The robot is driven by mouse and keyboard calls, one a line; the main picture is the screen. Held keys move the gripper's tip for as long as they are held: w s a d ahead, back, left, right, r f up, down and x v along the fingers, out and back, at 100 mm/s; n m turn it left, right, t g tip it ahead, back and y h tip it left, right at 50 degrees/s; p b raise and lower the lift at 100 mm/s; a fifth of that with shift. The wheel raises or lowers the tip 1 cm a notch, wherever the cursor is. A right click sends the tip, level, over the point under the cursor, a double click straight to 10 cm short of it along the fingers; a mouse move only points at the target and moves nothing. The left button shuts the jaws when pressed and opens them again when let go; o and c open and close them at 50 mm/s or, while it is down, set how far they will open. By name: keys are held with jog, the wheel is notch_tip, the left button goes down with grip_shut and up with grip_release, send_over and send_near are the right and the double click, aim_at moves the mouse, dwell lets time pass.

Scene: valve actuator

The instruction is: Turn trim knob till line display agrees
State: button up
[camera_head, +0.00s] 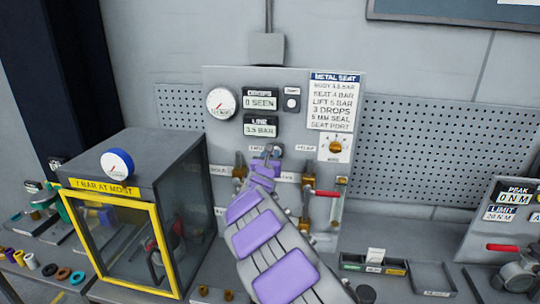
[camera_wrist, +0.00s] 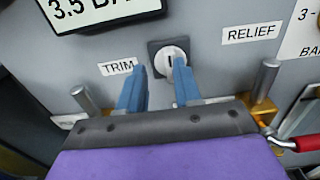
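The trim knob (camera_wrist: 172,55) is a pale round knob with a dark line, on a dark square plate beside the TRIM label (camera_wrist: 118,67). The line display (camera_head: 261,129) reads 3.5 BAR; its lower part also shows in the wrist view (camera_wrist: 95,12). My gripper (camera_wrist: 160,68) has its two blue fingers apart, just below the knob in the picture. The right fingertip overlaps the knob's lower edge; the left one is beside the plate's lower left. Nothing is held between them. I cannot tell whether they touch the knob. In the head view my gripper (camera_head: 266,162) partly hides the knob area.
The METAL SEAT card (camera_head: 334,102) lists body 3.5 bar and seat 4 bar. The drops display (camera_head: 260,99) reads 0 SEEN. A red-handled valve (camera_head: 327,194), brass fittings and metal posts stand close below right. A yellow-framed box (camera_head: 120,240) stands left.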

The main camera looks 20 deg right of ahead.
jog(key=shift+s+d+r, duration=0.15)
jog(key=shift+d+r, duration=0.15)
jog(key=shift+d, duration=0.25)
jog(key=shift+a+h, duration=0.1)
jog(key=shift+h, duration=0.2)
jog(key=shift+c, duration=1.3)
jog(key=shift+s+d+r, duration=0.25)
jog(key=shift+d+r, duration=0.05)
jog(key=shift+d, duration=0.15)
jog(key=c, duration=0.4)
jog(key=shift+a+r, duration=0.1)
jog(key=shift+r, duration=0.05)
grip_shut()
jog(key=shift+c, duration=0.3)
grip_release()
